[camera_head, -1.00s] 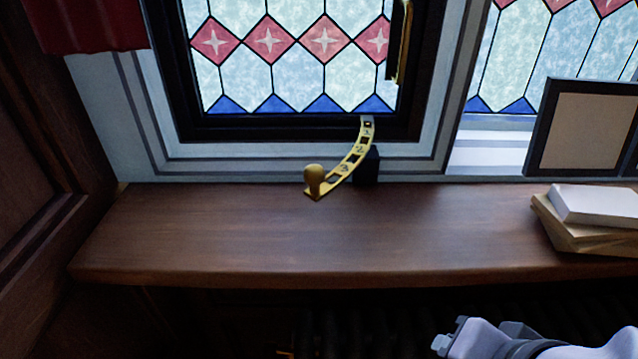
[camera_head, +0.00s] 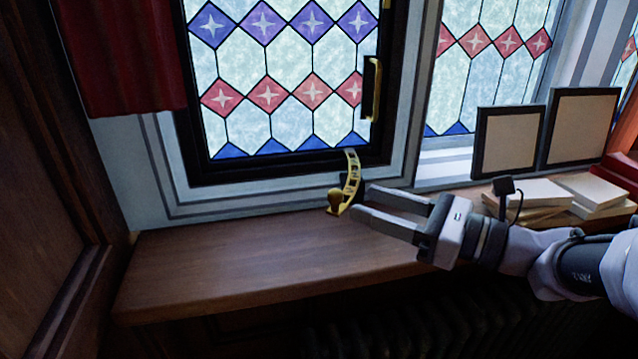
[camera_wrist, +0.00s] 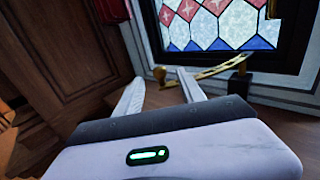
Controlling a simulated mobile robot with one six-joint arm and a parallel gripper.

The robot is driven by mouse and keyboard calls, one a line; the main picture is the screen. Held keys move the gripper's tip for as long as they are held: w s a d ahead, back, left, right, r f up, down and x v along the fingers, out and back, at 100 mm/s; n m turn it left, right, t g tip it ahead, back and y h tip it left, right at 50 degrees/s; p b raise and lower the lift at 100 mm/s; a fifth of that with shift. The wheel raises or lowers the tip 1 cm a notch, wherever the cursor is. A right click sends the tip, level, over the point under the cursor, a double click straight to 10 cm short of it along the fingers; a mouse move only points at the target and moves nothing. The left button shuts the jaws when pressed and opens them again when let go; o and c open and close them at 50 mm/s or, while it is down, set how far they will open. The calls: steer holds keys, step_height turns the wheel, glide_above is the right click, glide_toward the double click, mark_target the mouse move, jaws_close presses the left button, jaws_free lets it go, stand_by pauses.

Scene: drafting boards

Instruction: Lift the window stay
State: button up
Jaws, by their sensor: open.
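The brass window stay (camera_head: 351,178) is a curved, perforated bar with a round knob (camera_head: 335,197) at its lower left end. It runs from the bottom of the dark window frame down to the wooden sill. It also shows in the wrist view (camera_wrist: 207,73), with its knob just beyond and between my fingertips. My gripper (camera_head: 361,201) is open and empty, reaching in from the right above the sill. In the head view its fingertips are close to the right of the stay; I cannot tell if they touch.
The wooden sill (camera_head: 215,262) is clear on the left. A brass window handle (camera_head: 373,90) is above the stay. Two dark framed panels (camera_head: 507,142) and stacked books (camera_head: 530,192) stand at the right, behind my arm. A red curtain (camera_head: 125,60) hangs at upper left.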

steer(key=x, duration=1)
steer(key=shift+b, duration=0.4)
steer(key=shift+s+a, duration=0.1)
steer(key=shift+a, duration=0.05)
jaws_close()
stand_by(0.5)
